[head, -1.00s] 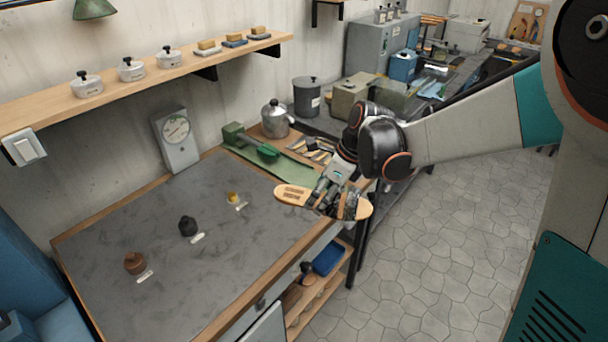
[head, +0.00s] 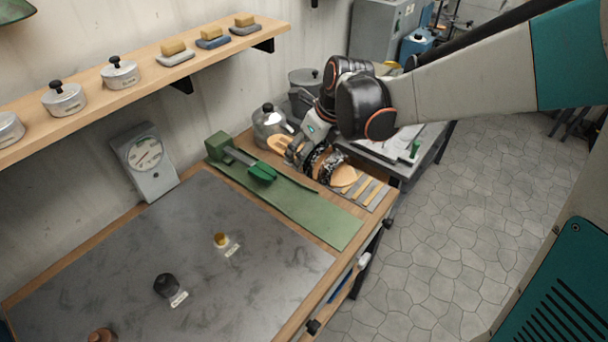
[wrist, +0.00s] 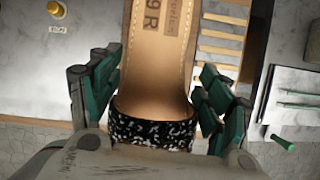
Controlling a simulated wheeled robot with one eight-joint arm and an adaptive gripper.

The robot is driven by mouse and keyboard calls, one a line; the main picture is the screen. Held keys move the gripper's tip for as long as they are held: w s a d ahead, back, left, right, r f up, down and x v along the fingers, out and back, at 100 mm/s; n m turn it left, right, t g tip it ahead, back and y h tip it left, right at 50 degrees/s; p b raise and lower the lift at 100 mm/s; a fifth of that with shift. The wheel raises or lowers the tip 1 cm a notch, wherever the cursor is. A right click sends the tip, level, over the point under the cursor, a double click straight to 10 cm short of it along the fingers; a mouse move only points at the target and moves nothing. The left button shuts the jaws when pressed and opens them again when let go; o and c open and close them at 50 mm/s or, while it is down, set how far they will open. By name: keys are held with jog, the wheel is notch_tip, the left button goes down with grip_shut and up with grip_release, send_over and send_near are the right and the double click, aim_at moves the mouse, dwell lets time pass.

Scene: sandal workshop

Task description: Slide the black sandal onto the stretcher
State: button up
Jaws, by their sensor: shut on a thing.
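The black sandal has a tan sole and a black-and-white speckled strap (head: 322,160). My gripper (head: 302,156) is shut on it, above the back right part of the bench. In the wrist view, the gripper's green fingers (wrist: 158,92) flank the sole (wrist: 156,55), which is printed "9 R", and the strap (wrist: 150,131) lies nearest the palm. The gripper partly hides the sandal in the head view. The stretcher, a green device with an upright block (head: 218,147) and a green form (head: 262,173), stands to the left of the sandal on a green mat (head: 320,222).
A kettle (head: 268,128) stands close behind the gripper. Wooden-handled tools (head: 368,190) lie at the bench's right edge. A dial scale (head: 146,160) stands by the wall. Yellow (head: 221,240) and black (head: 166,285) knobs sit on the grey top. A shelf (head: 170,75) runs above.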

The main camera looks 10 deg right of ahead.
aim_at(304, 205)
notch_tip(304, 205, down, 20)
jog(key=b, duration=0.5)
jog(key=shift+w, duration=0.15)
jog(key=o, duration=1.4)
jog(key=shift+o, duration=0.2)
